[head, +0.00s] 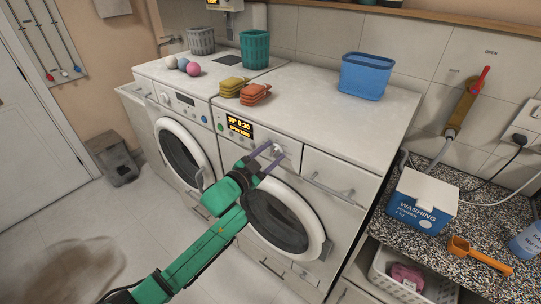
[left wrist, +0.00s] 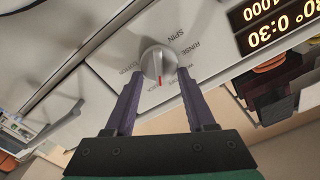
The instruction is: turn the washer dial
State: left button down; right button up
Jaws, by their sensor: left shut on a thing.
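The washer dial (left wrist: 158,62) is a round silver knob with a red mark, on the white control panel of the right-hand machine (head: 313,215). Words such as SPIN and RINSE are printed around it. The red mark points toward the bottom of the left wrist view, toward my gripper. My left gripper (left wrist: 160,76) has its purple fingers on either side of the dial, shut on it. In the head view, my left gripper (head: 270,156) reaches the panel right of the lit display (head: 239,127), and its fingers partly cover the dial. My right gripper is not in view.
Orange and mustard folded cloths (head: 255,94) and a blue bin (head: 365,76) stand on the machine top. A horizontal handle bar (head: 328,188) is right of the dial. A washing powder box (head: 421,204) and an orange scoop (head: 478,254) sit on the speckled counter.

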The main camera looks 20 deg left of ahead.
pick_arm(q)
jog(key=shift+d+f+m+b, duration=0.1)
jog(key=shift+f+m+b, duration=0.15)
jog(key=shift+m, duration=0.85)
jog(key=shift+r, duration=0.1)
jog(key=shift+c, duration=1.2)
grip_release()
jog(key=b+v, duration=0.3)
jog(key=v, duration=1.1)
jog(key=shift+s+b, duration=0.25)
jog(key=shift+b, duration=0.1)
